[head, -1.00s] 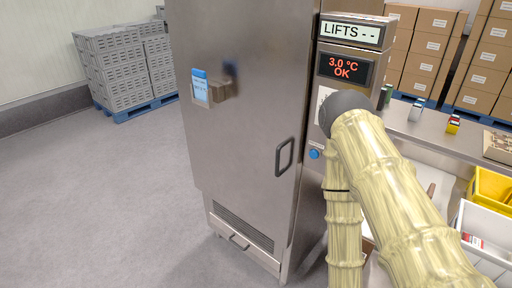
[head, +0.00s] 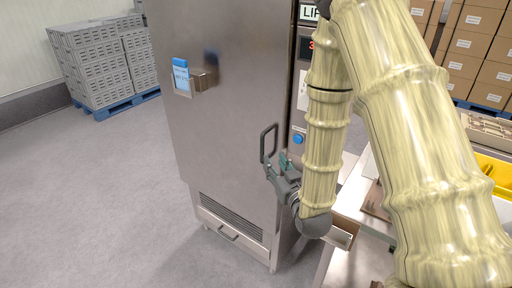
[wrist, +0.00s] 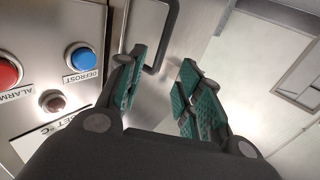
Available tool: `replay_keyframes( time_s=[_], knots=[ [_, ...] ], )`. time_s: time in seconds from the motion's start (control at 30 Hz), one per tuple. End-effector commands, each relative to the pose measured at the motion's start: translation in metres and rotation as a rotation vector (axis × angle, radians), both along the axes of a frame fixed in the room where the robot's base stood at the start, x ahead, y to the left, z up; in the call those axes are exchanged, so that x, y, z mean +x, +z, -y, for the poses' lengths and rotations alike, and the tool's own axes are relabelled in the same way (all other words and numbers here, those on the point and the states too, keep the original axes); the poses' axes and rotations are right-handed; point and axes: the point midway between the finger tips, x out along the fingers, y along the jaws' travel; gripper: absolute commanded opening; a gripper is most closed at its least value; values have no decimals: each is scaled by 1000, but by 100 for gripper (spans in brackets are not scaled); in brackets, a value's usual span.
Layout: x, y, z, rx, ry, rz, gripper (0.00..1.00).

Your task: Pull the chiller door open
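The chiller door (head: 222,120) is a tall brushed-steel panel and looks shut. Its dark upright loop handle (head: 264,143) is near the right edge. My gripper (head: 277,166) is at the lower end of the handle, with its fingers pointing toward the door. In the wrist view my gripper (wrist: 163,60) is open, with green pads on both fingers. The handle (wrist: 174,30) runs down to its lower bend in the gap between the fingertips. I cannot tell whether a finger touches it.
Blue DEFROST (wrist: 82,58) and red ALARM (wrist: 8,72) buttons are beside the left finger. A steel bench with a yellow bin (head: 492,172) is at the right. Grey crates (head: 92,65) stand on a pallet at the back left. The floor (head: 95,200) left of the chiller is clear.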

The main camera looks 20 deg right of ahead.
Motion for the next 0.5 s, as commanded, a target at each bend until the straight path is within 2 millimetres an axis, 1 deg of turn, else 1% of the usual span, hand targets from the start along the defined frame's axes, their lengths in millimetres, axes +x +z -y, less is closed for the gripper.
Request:
replay_keyframes(
  time_s=[0.17,0.5],
  knots=[
    [14,4,-3,0,3,7,35],
    [68,4,-6,-1,3,4,35]
  ],
)
